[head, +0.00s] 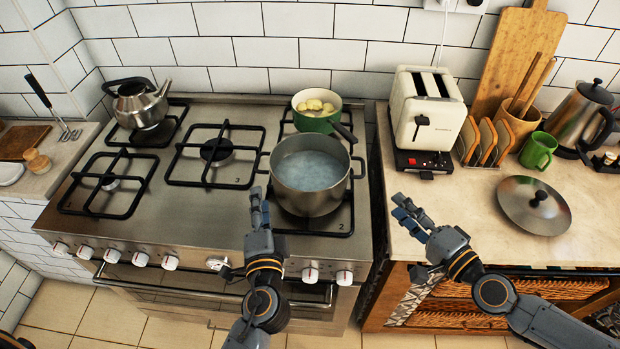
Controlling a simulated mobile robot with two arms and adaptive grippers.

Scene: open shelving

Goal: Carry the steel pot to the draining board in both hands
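The steel pot (311,196) stands upright on the front right burner of the stove. It is uncovered, holds a pale bluish liquid, and has a loop handle on its left and right sides. My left gripper (242,236) is in front of and left of the pot, fingers spread, apart from the left handle. My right gripper (412,243) is right of the pot, by the counter's front edge, also spread and empty. Neither gripper touches the pot. I see no draining board in this view.
A green pan (318,119) with its handle angled toward the pot stands close behind it. A kettle (141,105) is at the back left. The right counter holds a toaster (428,112), a toast rack (487,141), a green mug (538,150) and a lid (534,206).

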